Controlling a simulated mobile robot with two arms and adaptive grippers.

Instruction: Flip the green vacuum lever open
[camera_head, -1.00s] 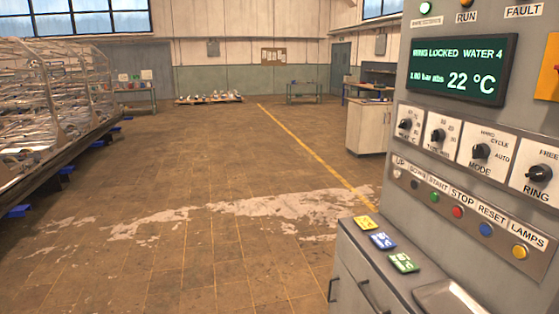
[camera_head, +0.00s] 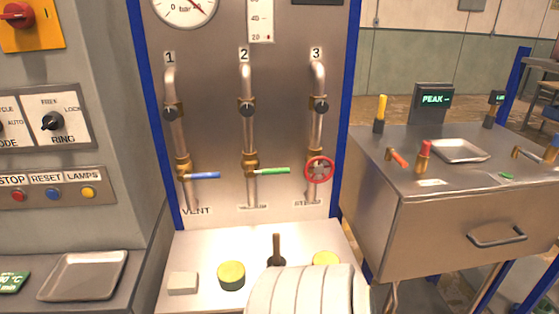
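The green vacuum lever (camera_head: 271,171) is on the middle pipe, numbered 2, of an upright grey valve panel (camera_head: 210,60). It sticks out level to the right from a brass valve body (camera_head: 250,165), across the line of the vertical pipe. A blue lever (camera_head: 204,176) on pipe 1, above the word VENT, also points level to the right. A red handwheel (camera_head: 319,169) is on pipe 3. The label under the green lever is too small to read. Neither gripper is in view.
A ledge below the panel holds a pale block (camera_head: 183,283), a green-yellow round tin (camera_head: 231,275) and a dark upright handle (camera_head: 276,248). A pale ribbed rounded shape (camera_head: 305,291) fills the bottom front. A control cabinet (camera_head: 95,110) stands left, a metal bench (camera_head: 440,190) right.

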